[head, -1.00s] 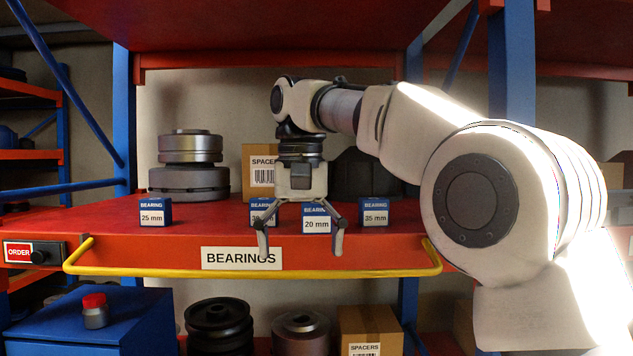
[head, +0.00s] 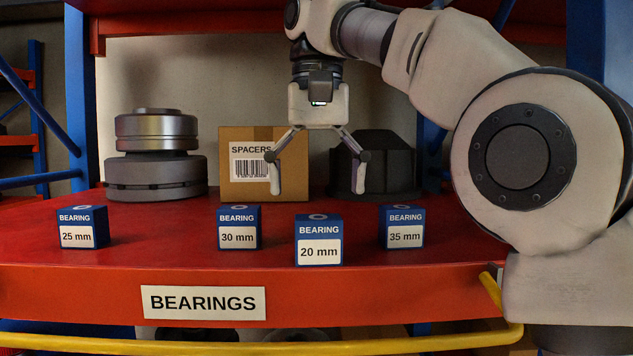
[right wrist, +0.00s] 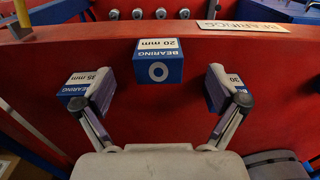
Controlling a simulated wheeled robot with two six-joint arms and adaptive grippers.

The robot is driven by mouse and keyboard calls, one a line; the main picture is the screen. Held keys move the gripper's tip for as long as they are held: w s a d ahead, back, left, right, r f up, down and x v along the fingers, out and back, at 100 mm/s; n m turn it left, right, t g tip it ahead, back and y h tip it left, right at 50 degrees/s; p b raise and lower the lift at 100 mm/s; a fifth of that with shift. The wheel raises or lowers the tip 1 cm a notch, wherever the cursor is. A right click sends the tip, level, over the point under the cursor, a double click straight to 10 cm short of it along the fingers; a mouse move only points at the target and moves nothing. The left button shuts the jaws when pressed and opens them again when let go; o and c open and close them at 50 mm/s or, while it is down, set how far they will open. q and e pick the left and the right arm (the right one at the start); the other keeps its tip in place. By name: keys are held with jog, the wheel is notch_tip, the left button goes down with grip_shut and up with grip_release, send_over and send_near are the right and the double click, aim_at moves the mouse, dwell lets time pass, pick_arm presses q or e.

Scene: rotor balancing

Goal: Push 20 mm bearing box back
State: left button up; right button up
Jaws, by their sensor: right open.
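The 20 mm bearing box (head: 319,241) is a small blue box with a white label. It stands upright at the front edge of the red shelf, further forward than the other bearing boxes. In the right wrist view the box (right wrist: 158,63) lies beyond and between the fingertips, untouched. Whether it overhangs the edge I cannot tell. My right gripper (head: 318,186) is open and empty, pointing down, above and behind the box. Its spread fingers also show in the right wrist view (right wrist: 163,98). My left gripper is not in view.
The 30 mm box (head: 239,228) stands left of it, the 35 mm box (head: 401,227) right, and the 25 mm box (head: 82,227) far left. A spacers carton (head: 245,190) and metal parts stand behind. A yellow rail (head: 250,344) runs along the front.

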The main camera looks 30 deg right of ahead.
aim_at(319, 217)
jog(key=f, duration=0.1)
jog(key=w+d+f+b, duration=0.1)
jog(key=f, duration=0.1)
jog(key=f+b, duration=0.1)
jog(key=f, duration=0.1)
jog(key=shift+w+d+f, duration=0.15)
jog(key=shift+w+d, duration=0.05)
jog(key=shift+w, duration=0.1)
jog(key=s+f, duration=0.1)
jog(key=a+f, duration=0.1)
jog(key=shift+s+a+f, duration=0.1)
jog(key=shift+s+f, duration=0.2)
jog(key=shift+s, duration=0.05)
jog(key=shift+w+d+f, duration=0.15)
jog(key=shift+w+d, duration=0.1)
jog(key=shift+w, duration=0.1)
jog(key=shift+w+d+f, duration=0.1)
jog(key=shift+w, duration=0.05)
jog(key=shift+c, duration=0.7)
jog(key=c, duration=1.1)
jog(key=shift+s+r, duration=0.2)
jog(key=shift+c, duration=0.4)
